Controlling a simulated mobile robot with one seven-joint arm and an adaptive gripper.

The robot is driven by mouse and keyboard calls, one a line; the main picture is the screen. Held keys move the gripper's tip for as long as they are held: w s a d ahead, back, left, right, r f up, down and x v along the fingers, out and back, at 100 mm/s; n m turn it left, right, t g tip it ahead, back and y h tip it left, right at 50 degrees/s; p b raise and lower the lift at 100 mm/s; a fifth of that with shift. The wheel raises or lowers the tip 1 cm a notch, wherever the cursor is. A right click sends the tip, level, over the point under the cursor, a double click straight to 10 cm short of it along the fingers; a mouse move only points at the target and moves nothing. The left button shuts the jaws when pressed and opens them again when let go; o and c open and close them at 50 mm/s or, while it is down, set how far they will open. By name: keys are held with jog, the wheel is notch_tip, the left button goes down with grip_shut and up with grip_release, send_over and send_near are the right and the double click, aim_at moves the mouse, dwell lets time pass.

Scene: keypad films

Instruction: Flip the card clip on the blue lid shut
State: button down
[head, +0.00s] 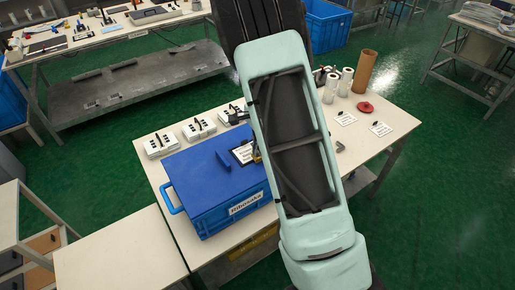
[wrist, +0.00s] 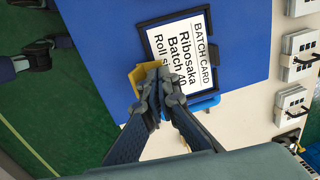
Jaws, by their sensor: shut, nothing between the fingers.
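The blue lid (head: 195,165) covers a blue crate (head: 225,218) on the table; the lid also fills much of the wrist view (wrist: 95,35). A white batch card (wrist: 182,40) in a dark frame lies on it, partly covered by my arm in the head view (head: 243,154). A yellow piece (wrist: 139,78), possibly the card clip, sits at the card's edge, mostly behind my fingers; I cannot tell its angle. My gripper (wrist: 161,82) is shut and empty, its tips at this piece and the card's edge. Whether they touch is unclear.
White boxes (head: 160,145) line the table behind the crate. White rolls (head: 345,82), a brown tube (head: 365,70) and a red disc (head: 365,107) stand at the right. The table's front right is fairly clear.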

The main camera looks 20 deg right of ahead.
jog(key=shift+w+f, duration=0.1)
jog(key=shift+w, duration=0.1)
jog(key=shift+w+a+f, duration=0.15)
jog(key=shift+w+f, duration=0.1)
jog(key=shift+w, duration=0.05)
jog(key=shift+w+b, duration=0.1)
jog(key=shift+b, duration=0.2)
jog(key=shift+f, duration=0.1)
jog(key=shift+s+d+f+b, duration=0.1)
jog(key=shift+s+b, duration=0.05)
jog(key=shift+s, duration=0.25)
jog(key=shift+s+d+f+b, duration=0.1)
jog(key=shift+s+b, duration=0.05)
jog(key=shift+s, duration=0.25)
jog(key=shift+r, duration=0.1)
